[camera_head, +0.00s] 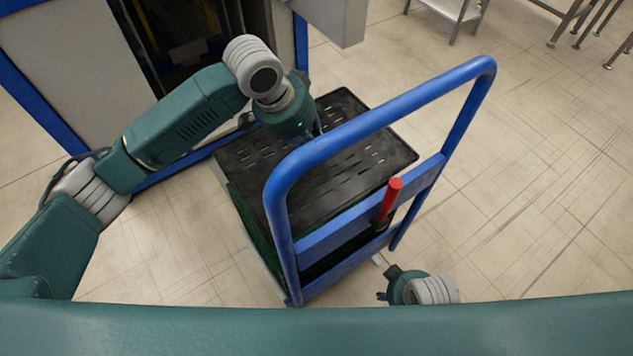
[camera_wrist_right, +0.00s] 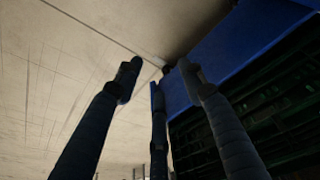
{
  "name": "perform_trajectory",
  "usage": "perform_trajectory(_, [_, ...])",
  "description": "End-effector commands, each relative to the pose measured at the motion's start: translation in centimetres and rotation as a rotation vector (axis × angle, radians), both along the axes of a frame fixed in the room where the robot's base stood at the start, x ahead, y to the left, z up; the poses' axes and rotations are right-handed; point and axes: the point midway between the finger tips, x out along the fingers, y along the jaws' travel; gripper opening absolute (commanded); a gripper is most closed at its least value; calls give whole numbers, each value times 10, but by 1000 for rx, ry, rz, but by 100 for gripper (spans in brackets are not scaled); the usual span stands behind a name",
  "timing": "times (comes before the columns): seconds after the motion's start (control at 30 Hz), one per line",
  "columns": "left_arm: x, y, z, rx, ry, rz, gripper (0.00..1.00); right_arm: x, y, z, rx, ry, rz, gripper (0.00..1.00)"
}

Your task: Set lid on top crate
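The lid (camera_head: 240,163) is a flat black slotted panel. In the head view it lies over the top of the green crate (camera_head: 246,218) on a blue-handled cart. A green side with dark ribs also shows in the right wrist view (camera_wrist_right: 210,150). I cannot tell whether the lid is fully seated. My left gripper (camera_head: 314,128) is over the lid's far middle part; its fingers are mostly hidden by the wrist and blue handle, so its grip is unclear. My right gripper (camera_head: 384,291) is low beside the cart's handle side. Its fingers are spread and empty in the right wrist view (camera_wrist_right: 160,78).
The cart's blue handle (camera_head: 390,112) rises in front of the lid and crate. A red-handled object (camera_head: 390,200) stands upright at its crossbar. A grey and blue machine (camera_head: 75,70) stands behind at left. The floor at right (camera_head: 540,190) is clear.

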Motion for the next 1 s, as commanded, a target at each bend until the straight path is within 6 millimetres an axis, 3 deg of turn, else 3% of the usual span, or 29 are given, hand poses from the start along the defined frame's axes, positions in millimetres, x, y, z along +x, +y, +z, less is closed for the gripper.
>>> perform_trajectory(0.03, [-1,0,-19,0,2,0,0,2,-1,8,0,-10,-1,40])
perform_trajectory(0.1, [-1,-1,-37,-1,2,-1,0,3,-1,24,0,-17,-2,40])
perform_trajectory(0.33, [0,-1,-91,-1,-1,0,0,0,-2,74,1,-42,-7,40])
perform_trajectory(0.8, [0,-1,-142,-2,-1,0,0,-11,-4,114,1,-61,-9,40])
perform_trajectory(1.0, [0,-1,-144,-2,-3,-1,0,-12,-5,117,1,-61,-9,40])
